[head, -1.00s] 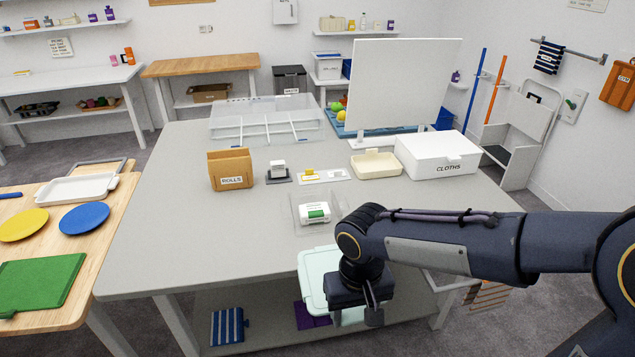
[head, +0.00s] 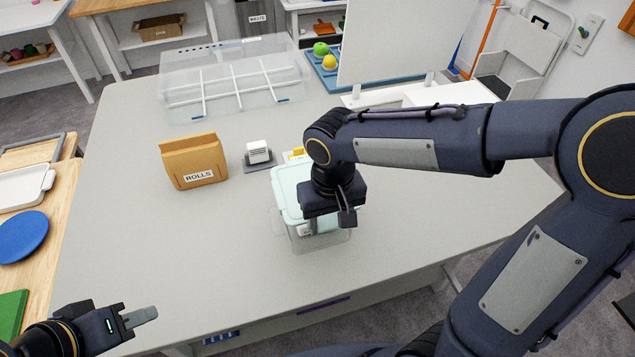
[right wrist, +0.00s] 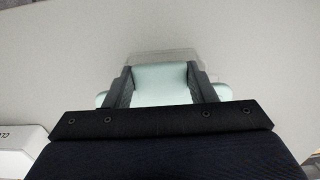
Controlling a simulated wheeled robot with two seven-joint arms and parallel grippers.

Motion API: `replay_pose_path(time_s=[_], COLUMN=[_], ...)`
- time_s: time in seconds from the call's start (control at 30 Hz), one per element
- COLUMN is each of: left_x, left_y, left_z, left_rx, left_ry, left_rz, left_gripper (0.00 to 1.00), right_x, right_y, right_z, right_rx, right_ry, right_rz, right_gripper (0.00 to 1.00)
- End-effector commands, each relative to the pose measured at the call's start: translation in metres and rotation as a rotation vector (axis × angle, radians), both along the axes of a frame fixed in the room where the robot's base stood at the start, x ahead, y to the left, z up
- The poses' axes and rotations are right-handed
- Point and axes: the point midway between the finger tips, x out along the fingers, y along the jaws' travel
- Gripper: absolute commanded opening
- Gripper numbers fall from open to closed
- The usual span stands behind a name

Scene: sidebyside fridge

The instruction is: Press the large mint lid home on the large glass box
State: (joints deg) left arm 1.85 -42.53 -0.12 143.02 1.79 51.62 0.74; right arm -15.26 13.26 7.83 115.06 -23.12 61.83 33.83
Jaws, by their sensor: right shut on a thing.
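The large mint lid (head: 288,186) is held level over the large glass box (head: 325,243) on the grey table. My right gripper (head: 328,212) is shut on it from above. In the right wrist view the mint lid (right wrist: 160,84) sits between the two dark fingers, with a clear box rim showing just beyond its far edge. The box is clear and partly hidden under the lid and hand, with something white inside. I cannot tell whether the lid touches the rim. My left gripper (head: 138,317) is low at the left, away from the box; its finger opening is unclear.
A brown ROLLS holder (head: 195,162) and a small white block on a grey base (head: 259,153) stand behind the box. A clear divided tray (head: 235,84) lies at the back. A white box (head: 452,93) is partly hidden behind my right arm. The table's left front is clear.

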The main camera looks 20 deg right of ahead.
Motion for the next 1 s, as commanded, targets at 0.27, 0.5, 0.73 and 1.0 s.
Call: replay_pose_path(time_s=[0.27, 0.5, 0.73, 1.0], left_x=[0.000, 0.000, 0.000, 0.000], left_y=[0.000, 0.000, 0.000, 0.000], left_z=[0.000, -0.002, -0.012, -0.034], left_rx=[0.000, 0.000, 0.000, 0.000], left_ry=[0.000, 0.000, 0.000, 0.000], left_rz=[0.000, 0.000, 0.000, 0.000], left_gripper=[0.33, 0.33, 0.33, 0.33], right_x=[0.000, -0.001, -0.001, -0.001], right_y=[0.000, 0.000, 0.000, 0.000], right_z=[0.000, -0.001, -0.013, -0.039], right_rx=[0.000, 0.000, 0.000, 0.000], right_ry=[0.000, -0.002, -0.002, -0.002], right_rz=[0.000, 0.000, 0.000, 0.000], right_gripper=[0.34, 0.34, 0.34, 0.34])
